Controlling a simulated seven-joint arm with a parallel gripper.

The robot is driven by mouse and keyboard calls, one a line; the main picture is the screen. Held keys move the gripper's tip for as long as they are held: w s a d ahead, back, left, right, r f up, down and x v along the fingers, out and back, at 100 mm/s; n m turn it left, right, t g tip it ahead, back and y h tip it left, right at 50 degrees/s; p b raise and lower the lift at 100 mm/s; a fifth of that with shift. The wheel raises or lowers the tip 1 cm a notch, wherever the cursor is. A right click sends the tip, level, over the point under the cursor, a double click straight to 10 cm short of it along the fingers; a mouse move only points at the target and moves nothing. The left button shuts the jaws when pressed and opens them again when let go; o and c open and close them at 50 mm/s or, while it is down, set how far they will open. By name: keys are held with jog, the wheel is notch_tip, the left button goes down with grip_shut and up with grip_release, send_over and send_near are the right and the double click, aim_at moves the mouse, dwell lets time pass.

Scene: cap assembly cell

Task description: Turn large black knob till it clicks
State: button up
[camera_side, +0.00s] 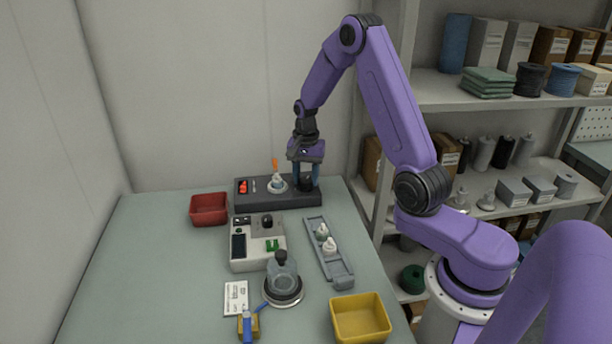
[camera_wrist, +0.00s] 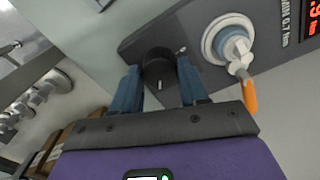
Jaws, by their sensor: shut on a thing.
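The large black knob (camera_side: 308,186) stands at the right end of a dark grey box (camera_side: 290,201) at the back of the table. In the wrist view the knob (camera_wrist: 158,58) is upright between my two blue fingers, with a small white mark on it. My gripper (camera_side: 306,176) points down and is shut on the knob; the fingers also show in the wrist view (camera_wrist: 159,78). Part of the knob is hidden by the fingers in the side view.
Left of the knob, a white fitting with an orange tip (camera_side: 276,170) sits in a round seat, near a red display (camera_side: 243,187). A red bin (camera_side: 209,208), a beige device (camera_side: 257,249), a grey rack (camera_side: 331,262) and a yellow bin (camera_side: 360,318) stand in front.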

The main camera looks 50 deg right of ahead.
aim_at(306, 180)
jog(key=shift+w+r, duration=0.1)
jog(key=o, duration=1.1)
jog(key=shift+c, duration=0.2)
notch_tip(306, 180, up, 17)
jog(key=shift+r, duration=0.15)
